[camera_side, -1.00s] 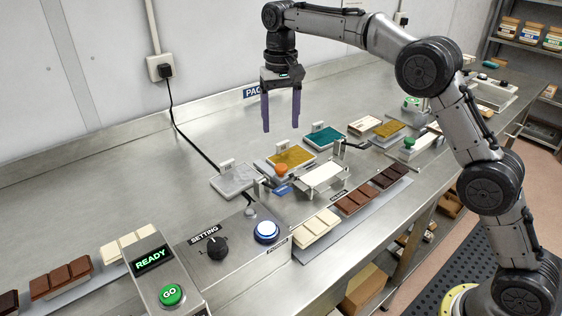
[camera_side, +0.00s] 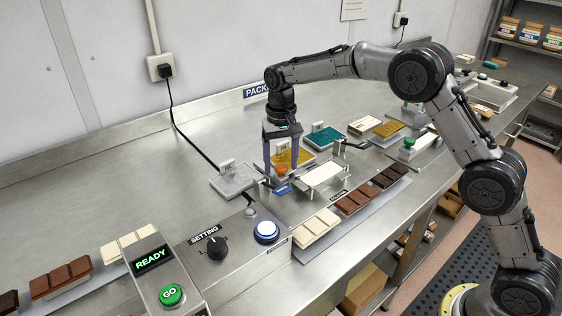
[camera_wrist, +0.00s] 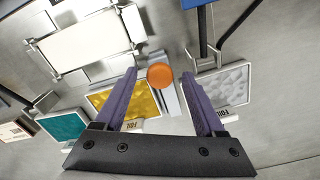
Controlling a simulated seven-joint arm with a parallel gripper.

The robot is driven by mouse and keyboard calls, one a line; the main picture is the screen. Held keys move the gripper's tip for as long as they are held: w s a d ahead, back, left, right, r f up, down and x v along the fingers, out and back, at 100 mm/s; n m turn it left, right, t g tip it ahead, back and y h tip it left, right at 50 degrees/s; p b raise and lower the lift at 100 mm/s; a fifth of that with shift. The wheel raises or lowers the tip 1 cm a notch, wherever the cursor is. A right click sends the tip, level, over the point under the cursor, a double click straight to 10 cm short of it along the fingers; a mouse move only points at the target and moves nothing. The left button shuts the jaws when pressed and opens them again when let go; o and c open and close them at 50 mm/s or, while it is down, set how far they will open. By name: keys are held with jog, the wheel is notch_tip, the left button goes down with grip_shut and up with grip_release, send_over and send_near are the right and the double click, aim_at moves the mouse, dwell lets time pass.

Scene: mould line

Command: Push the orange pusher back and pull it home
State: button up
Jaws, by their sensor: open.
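The orange pusher (camera_side: 281,169) shows as a round orange knob beside the white plate (camera_side: 324,175), near the front of the gold foil tray (camera_side: 297,156). In the wrist view the orange knob (camera_wrist: 160,75) lies between and just beyond my two purple fingers. My gripper (camera_side: 282,168) is open and low, with its fingers on either side of the knob in the side view. I cannot tell whether a finger touches it.
A silver foil tray (camera_side: 235,180) is left of my gripper and a teal tray (camera_side: 324,137) is behind to the right. Chocolate bars (camera_side: 356,200) line the front edge.

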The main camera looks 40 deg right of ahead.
grip_shut()
dwell(1.4)
